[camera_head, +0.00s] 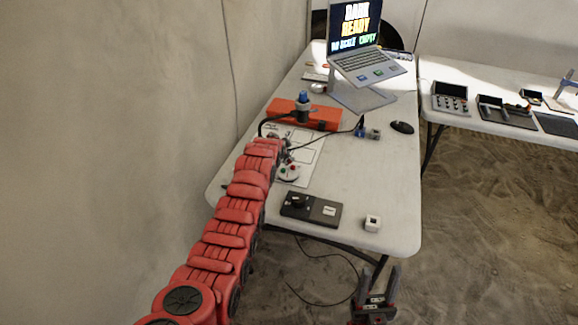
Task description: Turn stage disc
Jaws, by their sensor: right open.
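A small round pale disc (289,173) with red and green spots lies on the white table, at the edge of a white sheet (308,150). I take it to be the stage disc. My red left arm reaches over the table's left side, and its end, with the left gripper (284,153), is at the disc's far side. The gripper's fingers are small and partly hidden by the arm, and I cannot tell whether they touch the disc. My right gripper (376,296) is open and empty, low in front of the table's near edge, well away from the disc.
Near the front edge lie a black box with a knob (310,209) and a small white cube (372,223). The table's right front is mostly clear.

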